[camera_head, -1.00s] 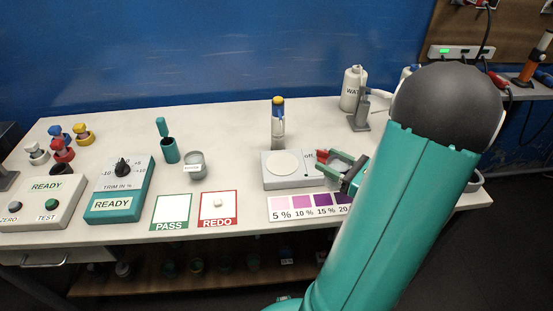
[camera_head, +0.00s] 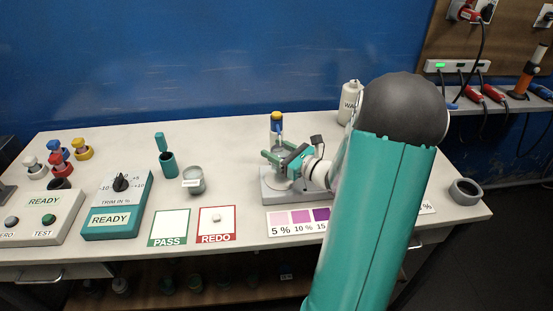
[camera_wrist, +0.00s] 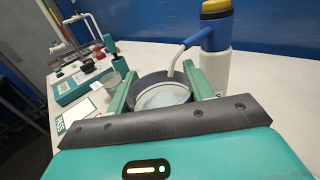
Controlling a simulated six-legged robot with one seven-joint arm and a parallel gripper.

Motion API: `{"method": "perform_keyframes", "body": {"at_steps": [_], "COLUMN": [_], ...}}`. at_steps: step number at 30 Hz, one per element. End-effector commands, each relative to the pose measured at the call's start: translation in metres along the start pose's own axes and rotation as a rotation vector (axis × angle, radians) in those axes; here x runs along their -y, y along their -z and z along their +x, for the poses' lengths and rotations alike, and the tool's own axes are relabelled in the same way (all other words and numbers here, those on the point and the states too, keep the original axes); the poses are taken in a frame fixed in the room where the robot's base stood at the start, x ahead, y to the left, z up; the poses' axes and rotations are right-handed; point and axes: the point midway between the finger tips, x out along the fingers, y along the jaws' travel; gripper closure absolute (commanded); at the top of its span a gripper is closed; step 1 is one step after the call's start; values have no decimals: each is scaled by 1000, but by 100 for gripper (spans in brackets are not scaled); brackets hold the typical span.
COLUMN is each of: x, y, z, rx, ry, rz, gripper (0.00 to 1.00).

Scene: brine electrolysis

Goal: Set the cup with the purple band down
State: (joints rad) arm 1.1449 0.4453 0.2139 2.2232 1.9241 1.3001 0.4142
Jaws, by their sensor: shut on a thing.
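My gripper (camera_head: 281,156) is over the grey device with the round plate (camera_head: 270,197). In the wrist view its two green fingers (camera_wrist: 158,88) are shut on a cup (camera_wrist: 163,98) with a dark rim and pale contents. The purple band cannot be made out. The cup looks upright. A curved spout from the blue-and-white bottle (camera_wrist: 215,55) reaches over its rim. In the head view the cup is mostly hidden by my fingers, so I cannot tell whether its base touches the plate.
The yellow-capped bottle (camera_head: 277,122) stands just behind my gripper. A white wash bottle (camera_head: 349,103) is behind my arm. A second cup (camera_head: 193,180) stands left of the device. PASS (camera_head: 168,227) and REDO (camera_head: 216,224) cards and a colour strip (camera_head: 297,221) lie in front.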

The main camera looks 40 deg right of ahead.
Motion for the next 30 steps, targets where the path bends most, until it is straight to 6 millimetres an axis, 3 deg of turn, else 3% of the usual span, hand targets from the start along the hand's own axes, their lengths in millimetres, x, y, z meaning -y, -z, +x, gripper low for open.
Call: {"method": "perform_keyframes", "body": {"at_steps": [10, 20, 21, 24, 30], "x": [1, 1, 1, 1, 1], "y": [34, 37, 38, 38, 38], "z": [3, 3, 2, 2, 2], "rx": [0, 0, -1, 0, 0], "ry": [2, 1, 1, 1, 1], "rz": [1, -1, -1, -1, -1], "gripper": [80, 80, 46, 27, 26]}}
